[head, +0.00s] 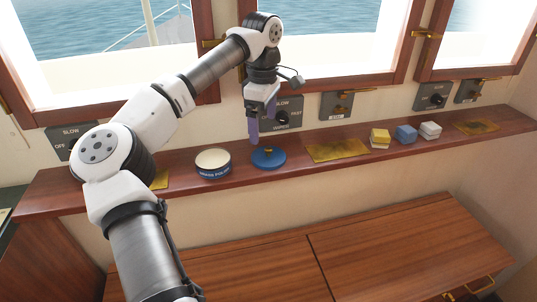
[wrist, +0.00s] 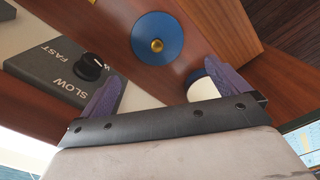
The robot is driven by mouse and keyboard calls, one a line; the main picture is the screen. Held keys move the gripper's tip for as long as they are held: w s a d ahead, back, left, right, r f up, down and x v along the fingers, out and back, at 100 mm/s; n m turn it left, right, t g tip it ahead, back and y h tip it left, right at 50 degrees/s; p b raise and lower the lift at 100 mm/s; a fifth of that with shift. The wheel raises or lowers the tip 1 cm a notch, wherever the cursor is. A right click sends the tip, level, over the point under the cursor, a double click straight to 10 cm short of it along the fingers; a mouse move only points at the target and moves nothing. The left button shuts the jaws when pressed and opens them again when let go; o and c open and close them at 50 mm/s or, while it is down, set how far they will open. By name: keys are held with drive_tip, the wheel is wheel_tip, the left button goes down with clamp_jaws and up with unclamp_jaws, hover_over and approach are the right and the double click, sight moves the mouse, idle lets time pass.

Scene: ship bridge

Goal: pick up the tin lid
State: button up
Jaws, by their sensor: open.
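The tin lid (head: 268,158) is a round blue disc with a small brass knob, lying flat on the wooden shelf. It also shows in the wrist view (wrist: 147,38), above and between the fingers. The open tin (head: 213,164), dark blue with a cream top, stands just left of the lid. In the wrist view the tin (wrist: 203,86) is partly hidden by the right finger. My gripper (head: 254,138) is open and empty, with purple fingers pointing down, above and slightly behind the lid. In the wrist view my gripper (wrist: 160,85) has its fingers wide apart.
The narrow wooden shelf (head: 90,184) runs under the windows. Right of the lid are a brass plate (head: 336,150) and yellow (head: 380,137), blue (head: 405,133) and white (head: 430,130) blocks. A grey control panel (head: 286,112) with a knob is on the wall behind my gripper.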

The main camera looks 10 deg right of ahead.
sight(267, 148)
wheel_tip(267, 148, down, 3)
drive_tip(key=shift+f, duration=0.15)
drive_tip(key=shift+s+d+f+p, duration=0.15)
drive_tip(key=shift+f+p, duration=0.4)
drive_tip(key=shift+f, duration=0.8)
drive_tip(key=shift+d+f+p, duration=0.2)
drive_tip(key=shift+f+p, duration=0.3)
drive_tip(key=shift+f, duration=0.85)
drive_tip(key=c, duration=0.7)
drive_tip(key=shift+c, duration=0.2)
drive_tip(key=shift+r, duration=0.15)
